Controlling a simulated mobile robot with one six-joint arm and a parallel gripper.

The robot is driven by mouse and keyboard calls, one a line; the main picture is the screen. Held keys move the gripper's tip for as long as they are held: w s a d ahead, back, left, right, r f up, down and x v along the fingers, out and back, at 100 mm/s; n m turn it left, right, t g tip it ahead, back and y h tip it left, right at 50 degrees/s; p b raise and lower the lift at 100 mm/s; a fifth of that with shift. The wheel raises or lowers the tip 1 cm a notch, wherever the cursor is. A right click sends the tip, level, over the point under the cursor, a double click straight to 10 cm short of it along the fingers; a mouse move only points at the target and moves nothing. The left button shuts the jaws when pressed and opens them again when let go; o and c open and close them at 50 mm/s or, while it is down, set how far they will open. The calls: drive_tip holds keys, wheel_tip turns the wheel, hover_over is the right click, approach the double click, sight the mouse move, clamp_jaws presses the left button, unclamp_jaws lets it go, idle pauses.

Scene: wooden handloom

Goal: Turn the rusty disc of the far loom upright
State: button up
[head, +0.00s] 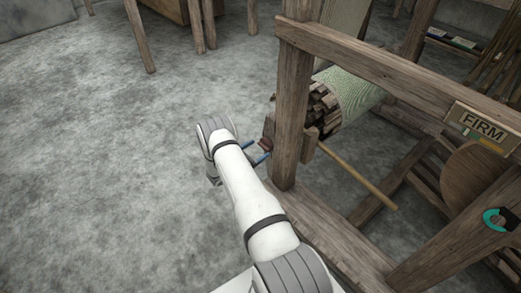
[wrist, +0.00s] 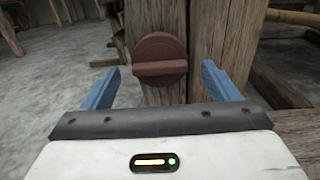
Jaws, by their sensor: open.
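The rusty disc (wrist: 160,50) is reddish brown and round, mounted on a wooden post of the loom. A raised bar runs across its face, lying about level in the wrist view. The disc also shows small in the head view (head: 265,146), partly hidden by the wood and my fingers. My gripper (wrist: 160,67) is open, with one blue finger on each side of the disc and a gap to it on both sides. In the head view my gripper (head: 256,152) points at the post from the left. Nothing is held.
The loom post (head: 292,100) stands right beside my gripper. A roll of pale green cloth (head: 352,90) and a thin wooden rod (head: 355,172) lie behind it. The concrete floor (head: 90,150) to the left is clear.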

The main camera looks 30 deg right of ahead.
sight(265, 145)
drive_tip(key=shift+w+d, duration=0.15)
drive_tip(key=shift+d, duration=1)
drive_tip(key=c, duration=0.9)
drive_tip(key=shift+o, duration=0.2)
